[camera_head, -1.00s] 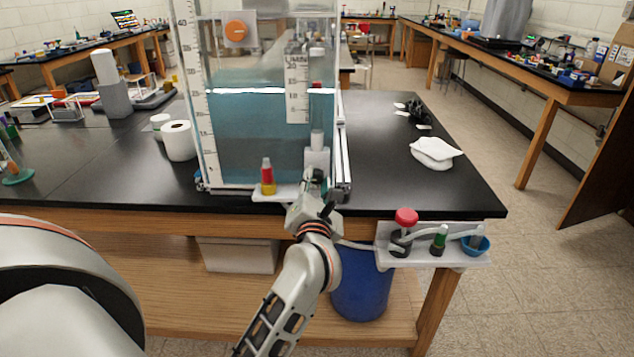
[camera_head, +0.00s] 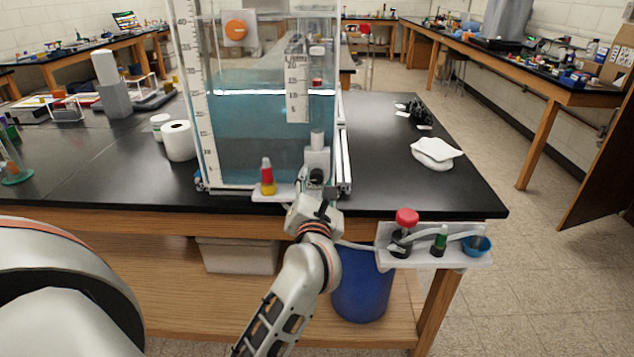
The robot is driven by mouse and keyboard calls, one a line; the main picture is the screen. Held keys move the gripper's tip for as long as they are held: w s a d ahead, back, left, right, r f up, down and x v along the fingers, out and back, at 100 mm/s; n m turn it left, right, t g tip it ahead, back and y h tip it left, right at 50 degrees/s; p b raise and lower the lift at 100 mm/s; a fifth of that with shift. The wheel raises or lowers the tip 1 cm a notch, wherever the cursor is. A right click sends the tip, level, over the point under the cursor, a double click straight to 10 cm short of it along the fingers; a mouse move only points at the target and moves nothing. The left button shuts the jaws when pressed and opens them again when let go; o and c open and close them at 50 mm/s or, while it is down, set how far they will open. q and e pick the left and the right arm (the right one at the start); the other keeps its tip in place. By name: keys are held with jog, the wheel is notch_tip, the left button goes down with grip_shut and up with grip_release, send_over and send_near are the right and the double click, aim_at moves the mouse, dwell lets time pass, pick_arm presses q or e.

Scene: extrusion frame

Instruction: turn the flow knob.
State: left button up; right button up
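A clear tank (camera_head: 262,135) of blue-green liquid stands at the bench's front edge. A flow tube marked L/MIN rises at its right side, with a scale plate (camera_head: 297,88). A light grey valve block (camera_head: 317,160) sits below it. A small dark round knob (camera_head: 317,176) shows low on the block's front; it looks like the flow knob.
An orange knob (camera_head: 236,30) is high on the tank. A red-and-yellow vial (camera_head: 267,177) stands left of my gripper. A white bracket (camera_head: 465,260) with a red cap (camera_head: 407,216) and tubes juts from the bench front. The bench top on the right is mostly clear.

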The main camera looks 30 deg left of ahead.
pick_arm(q)
jog(key=v, duration=1.2)
jog(key=shift+f, duration=0.1)
dwell(6.7)
